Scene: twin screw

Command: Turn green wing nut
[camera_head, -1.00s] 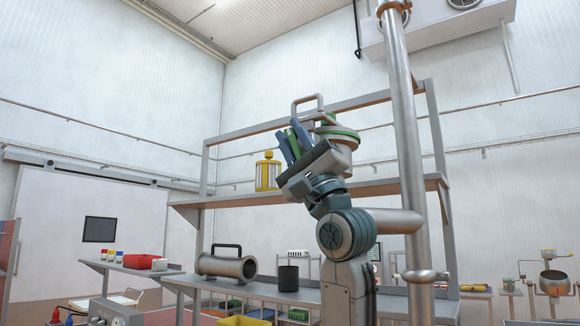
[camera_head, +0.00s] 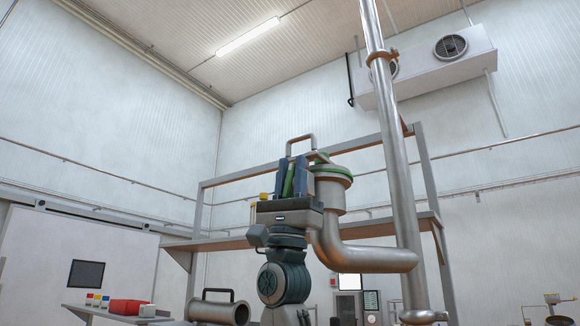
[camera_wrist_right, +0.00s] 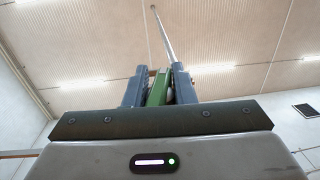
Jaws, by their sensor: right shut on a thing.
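My right gripper points up and is shut on the nut. In the right wrist view the green piece (camera_wrist_right: 157,88) stands between the fingers (camera_wrist_right: 158,82), which hide part of it. Its lower end and mounting are hidden. My left gripper is not in view.
A tall steel pipe (camera_head: 392,150) stands to the right. A bent pipe (camera_head: 365,260) leads from the vessel towards it. A metal shelf (camera_head: 215,243) lies behind my arm, with a yellow object (camera_head: 263,197) partly hidden. A steel cylinder (camera_head: 218,310) lies lower left.

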